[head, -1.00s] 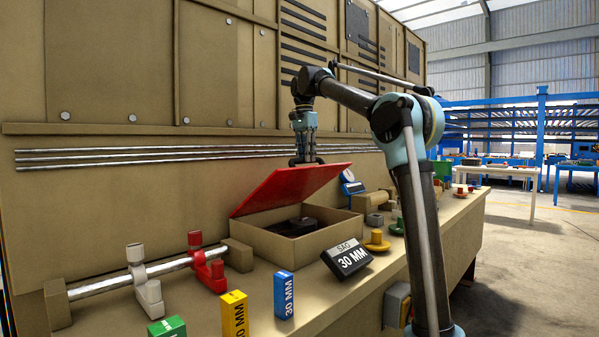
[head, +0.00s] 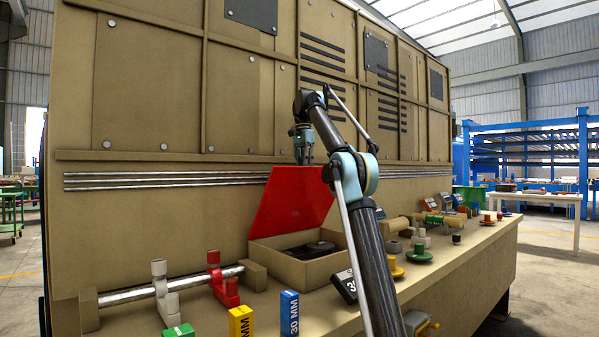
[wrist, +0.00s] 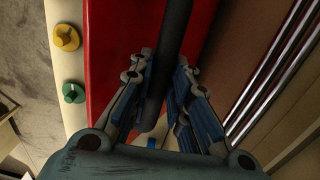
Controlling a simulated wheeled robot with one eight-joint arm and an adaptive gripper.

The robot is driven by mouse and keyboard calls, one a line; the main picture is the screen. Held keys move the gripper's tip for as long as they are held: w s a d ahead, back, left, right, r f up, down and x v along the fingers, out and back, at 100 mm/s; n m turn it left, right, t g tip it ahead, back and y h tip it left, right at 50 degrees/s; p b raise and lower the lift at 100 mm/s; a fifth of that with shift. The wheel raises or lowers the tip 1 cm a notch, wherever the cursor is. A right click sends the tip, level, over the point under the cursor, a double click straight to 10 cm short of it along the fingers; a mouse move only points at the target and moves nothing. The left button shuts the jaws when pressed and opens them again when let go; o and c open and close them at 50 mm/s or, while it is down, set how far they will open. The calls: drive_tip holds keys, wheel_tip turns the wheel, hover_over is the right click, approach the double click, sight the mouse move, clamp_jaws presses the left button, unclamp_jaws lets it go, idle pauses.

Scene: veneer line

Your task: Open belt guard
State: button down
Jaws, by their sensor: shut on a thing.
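The belt guard is a red hinged lid (head: 290,210) on a tan open-topped box (head: 310,268) on the bench. In the head view the lid is tilted steeply up, and dark parts show inside the box. My gripper (head: 303,160) is at the lid's upper edge. In the wrist view my gripper (wrist: 165,100) is shut on a dark bar-shaped handle (wrist: 172,50), which lies between its fingers. The red lid (wrist: 108,60) lies behind the handle there. The handle is hidden in the head view.
A rod with a white clamp (head: 160,290) and a red clamp (head: 222,280) lies left of the box. Yellow (head: 241,322) and blue (head: 289,313) gauge blocks stand in front. Metal rails (head: 160,178) run along the panel behind.

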drive_tip(key=shift+w+a+f, duration=0.15)
drive_tip(key=shift+w+a, duration=0.1)
drive_tip(key=shift+w, duration=0.4)
drive_tip(key=shift+s, duration=0.1)
drive_tip(key=c, duration=1.6)
unclamp_jaws()
drive_tip(key=shift+o, duration=0.6)
drive_tip(key=shift+s, duration=0.1)
